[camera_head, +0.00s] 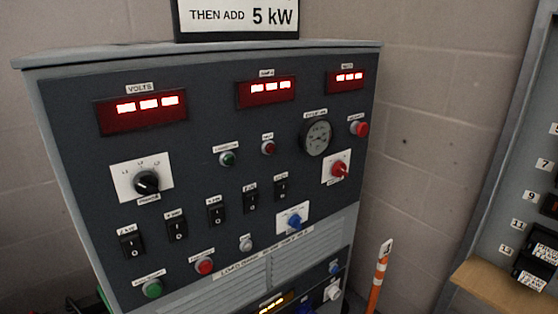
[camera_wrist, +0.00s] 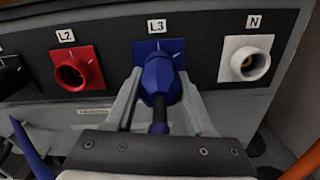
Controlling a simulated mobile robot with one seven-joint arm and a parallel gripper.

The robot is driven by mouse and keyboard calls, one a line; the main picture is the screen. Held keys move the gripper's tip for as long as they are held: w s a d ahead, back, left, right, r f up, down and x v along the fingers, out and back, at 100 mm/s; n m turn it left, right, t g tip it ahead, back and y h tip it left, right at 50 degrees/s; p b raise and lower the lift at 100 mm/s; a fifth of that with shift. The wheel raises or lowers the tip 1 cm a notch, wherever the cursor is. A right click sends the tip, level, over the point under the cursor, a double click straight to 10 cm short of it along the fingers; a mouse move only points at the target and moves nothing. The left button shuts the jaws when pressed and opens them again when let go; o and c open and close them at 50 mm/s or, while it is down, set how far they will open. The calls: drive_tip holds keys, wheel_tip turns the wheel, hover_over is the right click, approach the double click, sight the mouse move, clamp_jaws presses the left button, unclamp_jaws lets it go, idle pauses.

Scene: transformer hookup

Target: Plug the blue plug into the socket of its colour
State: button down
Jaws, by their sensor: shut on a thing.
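In the wrist view the blue plug (camera_wrist: 158,78) points at the blue L3 socket plate (camera_wrist: 177,47), with its dark cable end toward me. My gripper (camera_wrist: 157,88) is shut on the plug, one finger on each side. The plug covers the socket's opening, so I cannot tell how deep it sits in it. The plate's upper edge and corners show behind the plug. My gripper does not show clearly in the head view.
The red L2 socket (camera_wrist: 78,68) is to the left and the white N socket (camera_wrist: 245,60) to the right, both empty. A blue pointed thing (camera_wrist: 30,148) is at lower left. The head view shows the control cabinet (camera_head: 215,125) and an orange-white post (camera_head: 379,275).

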drive_tip(key=m+b, duration=0.1)
drive_tip(key=m, duration=0.4)
drive_tip(key=shift+b, duration=0.4)
drive_tip(key=shift+m, duration=0.4)
drive_tip(key=shift+f+m+b, duration=0.1)
drive_tip(key=shift+m+b, duration=0.3)
drive_tip(key=m, duration=0.4)
drive_tip(key=shift+m, duration=0.3)
drive_tip(key=shift+c, duration=0.9)
unclamp_jaws()
drive_tip(key=shift+s, duration=0.1)
drive_tip(key=shift+p+v, duration=0.5)
drive_tip(key=shift+v, duration=1.95)
drive_tip(key=shift+d, duration=0.1)
